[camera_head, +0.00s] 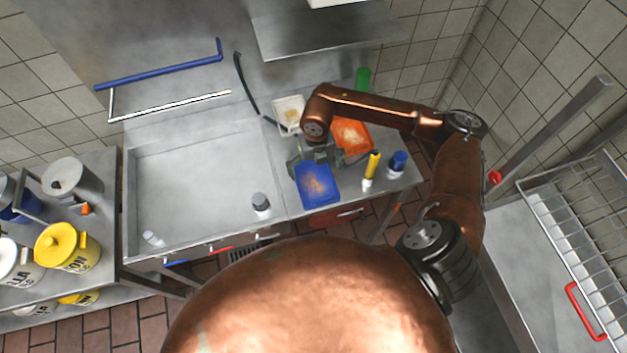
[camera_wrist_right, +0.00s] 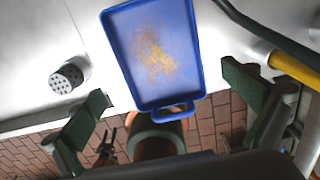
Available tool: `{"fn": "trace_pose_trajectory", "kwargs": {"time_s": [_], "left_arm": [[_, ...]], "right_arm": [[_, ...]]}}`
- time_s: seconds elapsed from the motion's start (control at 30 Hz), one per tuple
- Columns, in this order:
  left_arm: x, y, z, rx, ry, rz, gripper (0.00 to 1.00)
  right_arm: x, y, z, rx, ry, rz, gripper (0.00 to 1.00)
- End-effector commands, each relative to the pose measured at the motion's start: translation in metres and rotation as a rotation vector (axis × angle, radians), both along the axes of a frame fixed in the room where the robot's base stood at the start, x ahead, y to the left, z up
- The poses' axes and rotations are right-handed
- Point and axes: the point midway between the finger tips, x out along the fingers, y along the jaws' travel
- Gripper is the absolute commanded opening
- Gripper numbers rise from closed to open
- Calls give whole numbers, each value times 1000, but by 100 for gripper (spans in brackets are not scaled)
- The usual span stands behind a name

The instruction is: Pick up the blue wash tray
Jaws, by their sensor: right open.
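The blue wash tray (camera_head: 318,196) is a shallow rectangular tray with brownish crumbs or stains on its floor. It lies on the metal counter right of the sink, near the front edge. My right gripper (camera_head: 317,160) is above its far end in the head view. In the right wrist view the tray (camera_wrist_right: 190,60) shows with its loop handle (camera_wrist_right: 172,113) toward me. The open fingers of my right gripper (camera_wrist_right: 168,97) stand on either side of the handle end, apart from it. I do not see my left gripper in the head view.
An orange tray (camera_head: 352,135) lies behind the blue one. A yellow bottle (camera_head: 373,164) and a blue-capped container (camera_head: 398,163) stand to its right. A white container (camera_head: 289,112) is farther back.

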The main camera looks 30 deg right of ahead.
Motion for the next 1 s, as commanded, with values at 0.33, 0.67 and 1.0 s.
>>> {"fn": "trace_pose_trajectory", "kwargs": {"time_s": [0.33,0.67,1.0], "left_arm": [[-9,1,4,0,11,2,40],[-6,0,11,1,6,1,40],[0,0,11,0,-1,0,40]], "right_arm": [[0,2,-31,-5,5,8,100],[-2,1,-73,-3,3,7,100],[-2,0,-75,-4,2,6,91]]}}
